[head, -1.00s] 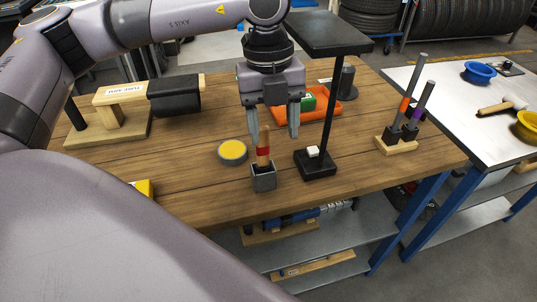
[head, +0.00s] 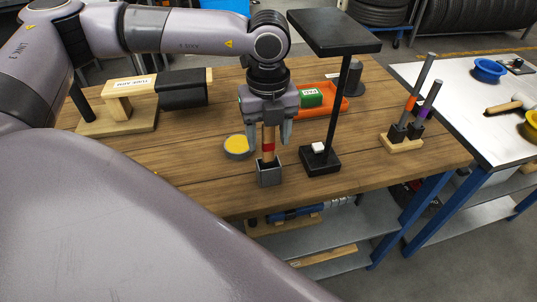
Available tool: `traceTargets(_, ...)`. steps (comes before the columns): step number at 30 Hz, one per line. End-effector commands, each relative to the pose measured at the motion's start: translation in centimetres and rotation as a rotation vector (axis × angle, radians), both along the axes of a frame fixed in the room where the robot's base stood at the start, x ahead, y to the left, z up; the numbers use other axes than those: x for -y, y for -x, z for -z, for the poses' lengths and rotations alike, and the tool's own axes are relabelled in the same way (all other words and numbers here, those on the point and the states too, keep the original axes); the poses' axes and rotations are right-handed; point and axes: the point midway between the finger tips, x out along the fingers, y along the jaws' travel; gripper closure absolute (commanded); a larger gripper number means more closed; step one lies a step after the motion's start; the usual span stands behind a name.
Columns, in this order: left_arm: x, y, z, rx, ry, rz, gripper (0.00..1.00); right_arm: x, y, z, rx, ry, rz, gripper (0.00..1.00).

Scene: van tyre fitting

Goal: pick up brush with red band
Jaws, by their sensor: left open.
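The brush with the red band (head: 268,146) stands upright in a small grey square holder (head: 269,174) near the front edge of the wooden table. Its wooden handle shows above and below the red band. Its lower end is hidden in the holder. My left gripper (head: 268,143) points down over the brush, with its fingers apart on either side of the handle. The fingers look clear of the handle. My right gripper is not in the head view.
A black stand (head: 321,161) with a raised top is close on the right. A yellow-topped round tin (head: 238,146) is close on the left. Behind are an orange tray (head: 347,104) and a green block (head: 311,97). A two-rod wooden holder (head: 402,143) stands at right.

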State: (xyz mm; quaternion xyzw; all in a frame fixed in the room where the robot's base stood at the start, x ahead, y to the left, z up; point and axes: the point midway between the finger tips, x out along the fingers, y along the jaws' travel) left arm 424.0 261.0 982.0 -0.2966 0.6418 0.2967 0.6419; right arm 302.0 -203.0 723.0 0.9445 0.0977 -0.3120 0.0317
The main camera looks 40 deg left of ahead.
Motion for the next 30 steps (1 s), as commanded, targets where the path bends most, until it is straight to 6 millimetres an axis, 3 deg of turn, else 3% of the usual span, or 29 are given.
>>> traceTargets(2, 0.0, 0.0, 0.0, 0.0, 0.0, 0.001, 0.43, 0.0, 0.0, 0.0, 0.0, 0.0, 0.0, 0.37)
traceTargets(7, 0.0, 0.0, 0.0, 0.0, 0.0, 0.001, 0.98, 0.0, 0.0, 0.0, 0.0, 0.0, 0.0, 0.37)
traceTargets(8, 0.0, 0.0, 0.0, 0.0, 0.0, 0.001, 1.0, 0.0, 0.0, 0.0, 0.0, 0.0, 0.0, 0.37)
traceTargets(20, 0.0, -0.1, -0.6, 0.002, 0.001, 0.0, 1.0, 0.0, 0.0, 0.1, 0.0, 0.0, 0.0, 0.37)
traceTargets(26, 0.0, -0.1, -2.9, 0.004, 0.001, 0.0, 1.0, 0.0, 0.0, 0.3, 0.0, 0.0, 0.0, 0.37)
traceTargets(30, 0.1, -0.1, -5.7, 0.005, 0.002, 0.001, 1.0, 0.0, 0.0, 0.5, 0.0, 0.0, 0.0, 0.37)
